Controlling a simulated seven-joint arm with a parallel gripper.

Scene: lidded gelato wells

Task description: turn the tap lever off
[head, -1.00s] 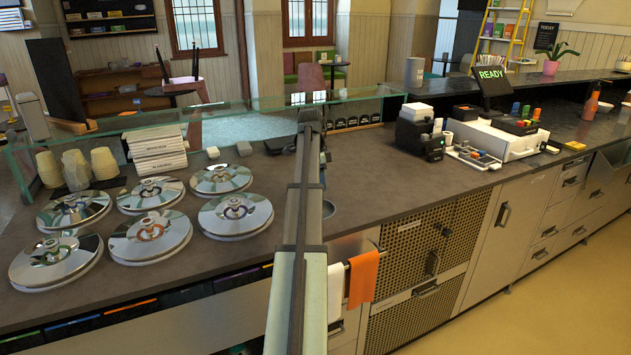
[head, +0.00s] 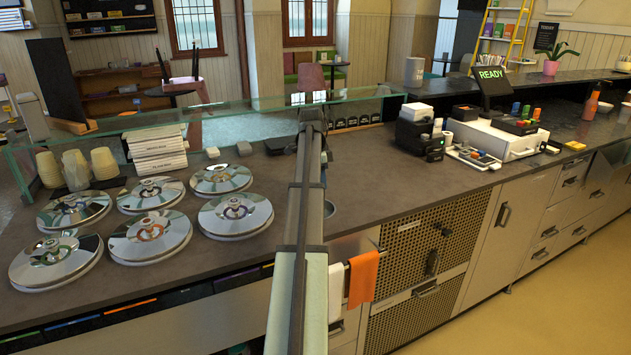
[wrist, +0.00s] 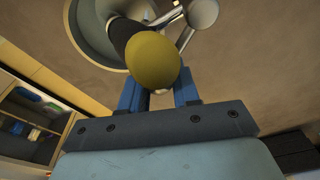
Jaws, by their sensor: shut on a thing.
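In the wrist view, the two blue fingers of my gripper (wrist: 158,92) reach up at the chrome tap (wrist: 203,11) beside a round sunken well (wrist: 88,36). A dark handle with a rounded yellow end (wrist: 153,60) stands up from the well, close to the camera, and covers the fingertips. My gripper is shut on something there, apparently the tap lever. The contact itself is hidden, and I cannot tell the lever's exact angle. In the head view my own arm hides the gripper and the tap; only part of the well's edge (head: 329,209) shows beside it.
Several shiny round lids (head: 236,212) cover wells on the left of the counter (head: 390,190). Paper cups (head: 104,162) and a stack of white boxes (head: 157,150) stand behind them. A glass guard (head: 240,110) runs along the back. The counter right of my arm is clear up to a black printer (head: 418,137).

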